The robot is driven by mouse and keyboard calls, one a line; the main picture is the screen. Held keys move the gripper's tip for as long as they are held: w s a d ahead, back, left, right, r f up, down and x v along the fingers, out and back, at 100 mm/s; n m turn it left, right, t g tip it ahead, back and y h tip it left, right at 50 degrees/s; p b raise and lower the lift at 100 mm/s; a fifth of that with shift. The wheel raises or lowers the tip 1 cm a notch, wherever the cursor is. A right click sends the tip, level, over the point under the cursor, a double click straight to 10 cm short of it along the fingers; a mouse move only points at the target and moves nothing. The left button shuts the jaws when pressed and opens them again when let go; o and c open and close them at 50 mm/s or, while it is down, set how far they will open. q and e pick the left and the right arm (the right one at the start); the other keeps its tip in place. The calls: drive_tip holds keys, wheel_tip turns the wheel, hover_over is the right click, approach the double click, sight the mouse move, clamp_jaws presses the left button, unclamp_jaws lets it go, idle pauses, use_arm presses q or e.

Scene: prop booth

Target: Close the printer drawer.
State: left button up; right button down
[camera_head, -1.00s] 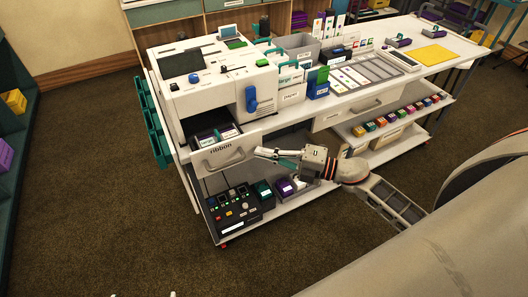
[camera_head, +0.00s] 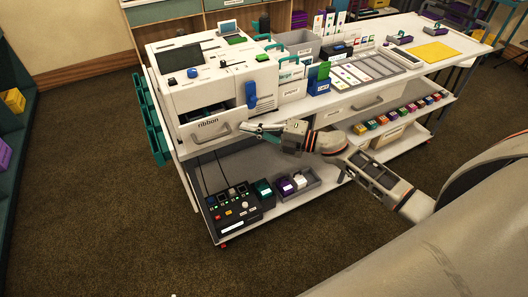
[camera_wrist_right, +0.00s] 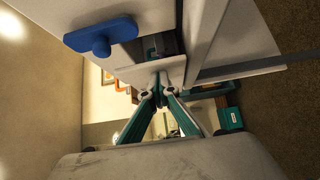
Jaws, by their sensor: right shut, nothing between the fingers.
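The printer (camera_head: 180,100) stands at the left end of the white bench. A dark gap with part of the contents shows above the front. The drawer front also shows in the right wrist view (camera_wrist_right: 150,72), with dark contents behind it. My right gripper (camera_head: 247,128) is shut and empty, its fingertips at the right end of the drawer front. They appear to touch it in the wrist view (camera_wrist_right: 160,82). My left gripper is not in view.
A blue lever (camera_head: 251,95) sits just above the gripper on the printer. A lower shelf holds a black control box (camera_head: 233,210) and a grey tray (camera_head: 312,180). A second, shut drawer (camera_head: 345,108) lies to the right. Carpet in front is clear.

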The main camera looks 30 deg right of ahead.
sight(243, 117)
drive_tip(key=w+b, duration=0.1)
drive_tip(key=w, duration=0.4)
drive_tip(key=shift+a+f, duration=0.1)
drive_tip(key=shift+w+b, duration=0.15)
drive_tip(key=shift+b, duration=0.15)
drive_tip(key=shift+w+r, duration=0.1)
drive_tip(key=shift+r, duration=0.2)
